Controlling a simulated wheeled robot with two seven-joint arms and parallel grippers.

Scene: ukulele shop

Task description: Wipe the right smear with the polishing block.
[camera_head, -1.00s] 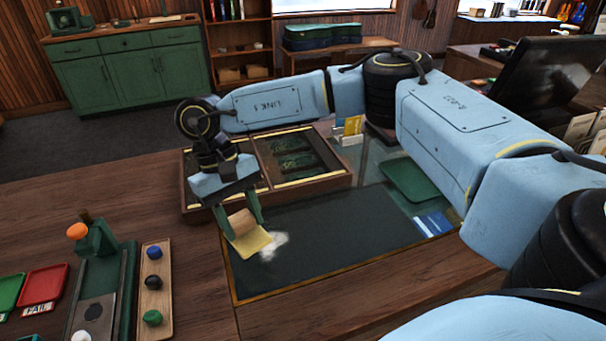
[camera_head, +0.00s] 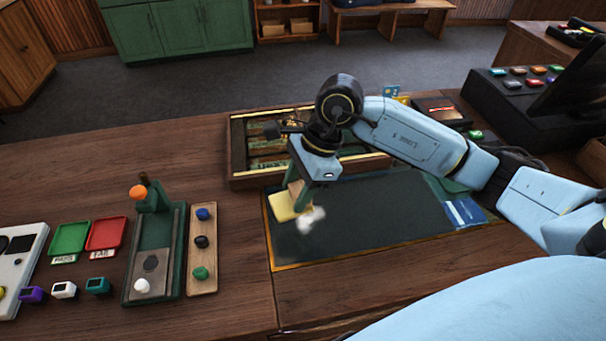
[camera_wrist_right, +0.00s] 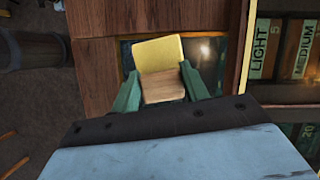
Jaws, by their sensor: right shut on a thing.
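My right gripper (camera_head: 302,193) is shut on the polishing block, gripping its wooden part (camera_wrist_right: 162,88); it points down over the left part of the dark glass-topped inset in the counter (camera_head: 375,215). The block's yellow pad (camera_head: 287,206) sticks out at the left of the fingers. A white smear (camera_head: 311,219) lies right beside the pad, toward the front right, and the block may hide part of it. I cannot tell whether the pad touches the glass. Only this one smear is visible. My left gripper is not in view.
A wooden compartment tray (camera_head: 238,160) stands just behind the block. A blue card (camera_head: 463,212) lies at the inset's right. At left are a green fixture (camera_head: 172,255), a wooden strip with knobs (camera_head: 203,275), and green and red trays (camera_head: 107,234). The front counter is clear.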

